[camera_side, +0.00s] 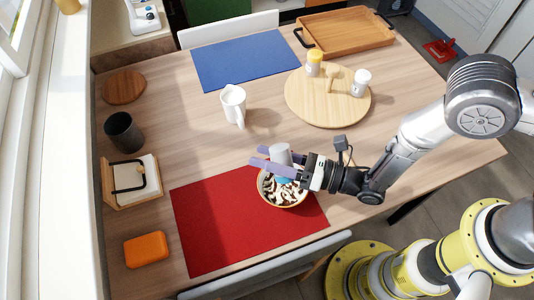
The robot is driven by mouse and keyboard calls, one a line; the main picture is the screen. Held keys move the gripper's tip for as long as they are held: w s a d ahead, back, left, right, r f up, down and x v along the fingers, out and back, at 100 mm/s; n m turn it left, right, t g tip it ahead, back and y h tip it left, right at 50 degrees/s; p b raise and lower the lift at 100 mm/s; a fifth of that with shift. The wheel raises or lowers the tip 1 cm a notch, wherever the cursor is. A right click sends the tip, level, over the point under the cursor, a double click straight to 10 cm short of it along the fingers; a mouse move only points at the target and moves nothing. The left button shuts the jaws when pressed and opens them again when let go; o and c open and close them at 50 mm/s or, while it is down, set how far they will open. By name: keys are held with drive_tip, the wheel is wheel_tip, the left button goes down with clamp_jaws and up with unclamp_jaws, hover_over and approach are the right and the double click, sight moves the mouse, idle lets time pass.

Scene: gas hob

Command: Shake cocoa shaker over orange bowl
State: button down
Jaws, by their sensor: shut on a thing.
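My gripper (272,166) is shut on the cocoa shaker (281,152), a small pale grey cylinder. Its pale end sticks up above the purple-blue fingers, and a bit of blue shows below them. The fingers hide its middle, so I cannot tell which end is the lid. The orange bowl (264,198) is directly below, near the upper right of the red placemat. White contents with dark brown patches fill it. The gripper and shaker cover its far part, and the gap between shaker and bowl is hard to judge.
A white pitcher (233,104) stands behind the bowl. A round board (304,112) bears two small shakers and a wooden piece. A dark cup (123,131), a napkin holder (108,184) and an orange box (146,249) stand left. The red placemat (215,235) is clear front left.

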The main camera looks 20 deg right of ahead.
sight(281, 152)
drive_tip(key=shift+r, duration=2)
drive_tip(key=shift+m+g+h, duration=0.85)
drive_tip(key=shift+m+g, duration=0.75)
drive_tip(key=shift+m, duration=0.15)
drive_tip(key=shift+m+g+h, duration=0.85)
drive_tip(key=shift+m+g, duration=0.75)
drive_tip(key=shift+m, duration=0.15)
